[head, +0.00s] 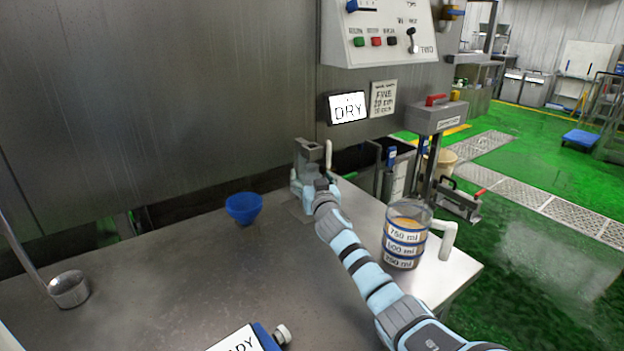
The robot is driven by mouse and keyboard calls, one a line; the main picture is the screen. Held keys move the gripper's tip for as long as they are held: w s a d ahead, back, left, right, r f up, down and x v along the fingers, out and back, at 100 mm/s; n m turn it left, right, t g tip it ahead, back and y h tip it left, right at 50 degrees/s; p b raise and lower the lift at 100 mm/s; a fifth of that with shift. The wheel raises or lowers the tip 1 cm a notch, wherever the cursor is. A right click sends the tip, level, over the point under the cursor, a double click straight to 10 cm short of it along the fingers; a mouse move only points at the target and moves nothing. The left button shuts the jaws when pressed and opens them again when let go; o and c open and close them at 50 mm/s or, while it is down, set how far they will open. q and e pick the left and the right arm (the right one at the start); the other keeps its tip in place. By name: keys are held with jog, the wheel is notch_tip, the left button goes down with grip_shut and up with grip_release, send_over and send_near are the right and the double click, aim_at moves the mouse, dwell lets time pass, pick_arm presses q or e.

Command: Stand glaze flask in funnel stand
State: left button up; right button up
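My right arm reaches in from the lower right, and its gripper (308,187) is at a grey upright fixture (308,152) at the back of the steel table. This fixture looks like the funnel stand. The wrist hides the fingertips, so I cannot tell whether they are open or hold something. A blue funnel-like bowl (243,207) sits on the table, left of the gripper and apart from it. I cannot make out a glaze flask for certain; it may be hidden at the gripper. My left gripper is not in view.
A clear graduated jug (405,236) with orange-brown contents and a white handle stands near the table's right edge. A metal ladle (69,289) lies at the left. The steel table (190,270) is bare in the middle.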

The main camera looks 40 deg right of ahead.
jog(key=shift+r, duration=0.15)
jog(key=p+v, duration=0.3)
jog(key=v, duration=0.9)
